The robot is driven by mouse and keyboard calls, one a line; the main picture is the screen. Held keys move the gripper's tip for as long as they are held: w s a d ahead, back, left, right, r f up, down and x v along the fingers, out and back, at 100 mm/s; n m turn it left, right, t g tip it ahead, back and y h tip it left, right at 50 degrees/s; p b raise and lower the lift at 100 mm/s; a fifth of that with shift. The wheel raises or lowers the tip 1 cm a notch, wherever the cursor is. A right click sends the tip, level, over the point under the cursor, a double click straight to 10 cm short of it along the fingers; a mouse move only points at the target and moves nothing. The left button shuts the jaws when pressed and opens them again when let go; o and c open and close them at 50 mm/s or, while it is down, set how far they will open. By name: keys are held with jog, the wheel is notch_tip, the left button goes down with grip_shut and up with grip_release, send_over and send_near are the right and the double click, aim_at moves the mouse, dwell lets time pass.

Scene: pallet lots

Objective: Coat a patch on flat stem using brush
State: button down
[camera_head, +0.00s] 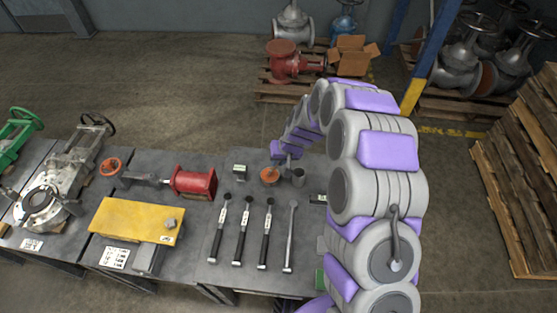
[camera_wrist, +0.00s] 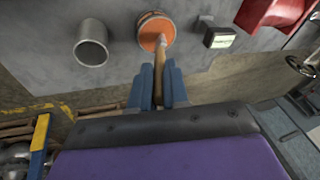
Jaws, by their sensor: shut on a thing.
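My gripper (camera_head: 283,157) is over the far right part of the grey workbench. In the wrist view its blue fingers (camera_wrist: 156,88) are shut on the wooden handle of a brush (camera_wrist: 160,62). The brush's far end reaches the orange contents of a round can (camera_wrist: 145,17); I cannot tell whether it dips in or is just above. The can (camera_head: 270,176) also shows in the head view. A grey rod-like stem (camera_head: 146,179) lies flat between an orange handwheel and a red body; I cannot tell whether this is the flat stem. No coated patch can be made out.
A grey metal cup (camera_wrist: 91,46) stands beside the can. A small dark block with a label (camera_wrist: 218,38) is on its other side. Several long-handled tools (camera_head: 244,230) lie in a row. A yellow block (camera_head: 135,218) and red cylinder (camera_head: 195,183) are further left.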

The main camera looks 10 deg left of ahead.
jog(key=shift+r+p, duration=1.25)
jog(key=shift+r, duration=2.05)
jog(key=shift+d, duration=0.1)
